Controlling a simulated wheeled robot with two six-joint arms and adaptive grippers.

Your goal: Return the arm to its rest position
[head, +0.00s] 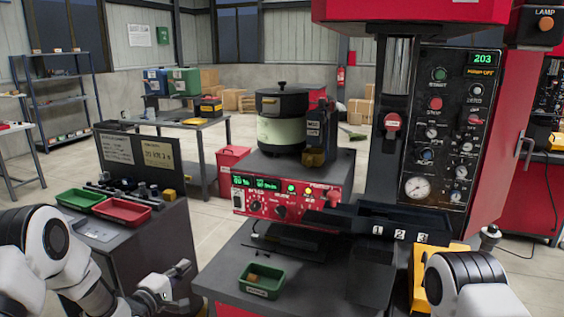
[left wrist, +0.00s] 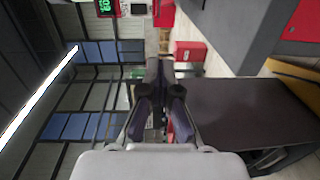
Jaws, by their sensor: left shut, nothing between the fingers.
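My left arm comes in from the lower left in the head view. Its gripper (head: 181,268) is shut and empty, in the air between the grey cabinet and the machine table. In the left wrist view the gripper's two dark fingers (left wrist: 159,75) are together with nothing held between them. My right arm shows only as a white and black link at the lower right of the head view; its gripper is out of view.
A green tray (head: 261,281) with a small part in it sits on the machine table. A red control box (head: 287,200) carries the bowl feeder (head: 281,130). Red (head: 122,210) and green (head: 80,198) trays stand on the cabinet. A red press with a gauge panel (head: 440,130) stands at right.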

